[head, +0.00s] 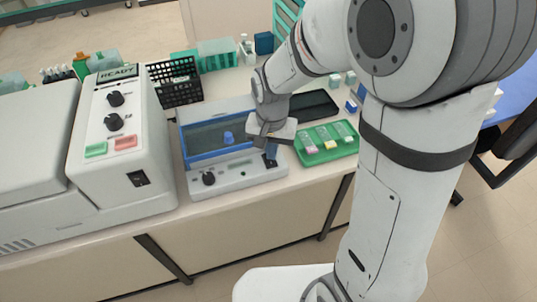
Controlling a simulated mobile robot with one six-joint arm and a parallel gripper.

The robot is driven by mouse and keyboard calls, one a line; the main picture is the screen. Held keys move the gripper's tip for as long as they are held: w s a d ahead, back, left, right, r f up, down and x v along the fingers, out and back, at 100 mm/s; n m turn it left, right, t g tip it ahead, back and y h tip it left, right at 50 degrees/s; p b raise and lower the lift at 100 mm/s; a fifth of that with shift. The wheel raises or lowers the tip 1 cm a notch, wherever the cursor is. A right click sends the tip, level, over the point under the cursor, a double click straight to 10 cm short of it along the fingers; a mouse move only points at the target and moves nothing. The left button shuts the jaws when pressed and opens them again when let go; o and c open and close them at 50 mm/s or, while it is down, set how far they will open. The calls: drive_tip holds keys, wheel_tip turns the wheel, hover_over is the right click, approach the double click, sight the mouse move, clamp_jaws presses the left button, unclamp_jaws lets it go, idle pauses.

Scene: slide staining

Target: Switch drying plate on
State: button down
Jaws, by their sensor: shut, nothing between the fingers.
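A light grey bench device (232,176) with a blue-framed top stands in the middle of the bench. Its front panel has a black knob (208,178) on the left and a small display (240,164). A flat black plate (313,105) lies behind it to the right; I cannot tell for sure which of the two is the drying plate. My gripper (271,156) is shut and empty, pointing down at the right end of the device's front panel. A dark switch there is mostly hidden by the fingers; its state and any contact cannot be told.
A green tray (343,154) with several slides sits close to the right of my gripper. A large white machine (120,185) marked READY stands at left. A black rack (180,92) and teal racks (217,54) are behind. The bench's front edge is near.

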sight(272, 163)
wheel_tip(272, 163, up, 5)
drive_tip(key=p, duration=0.3)
idle(0.6)
drive_tip(key=s+d+r+n+t, duration=0.2)
drive_tip(key=s+d+r+t, duration=0.1)
drive_tip(key=s+d+r, duration=0.8)
drive_tip(key=shift+s+d+n, duration=0.4)
drive_tip(key=shift+s+d, duration=0.1)
drive_tip(key=shift+s, duration=0.3)
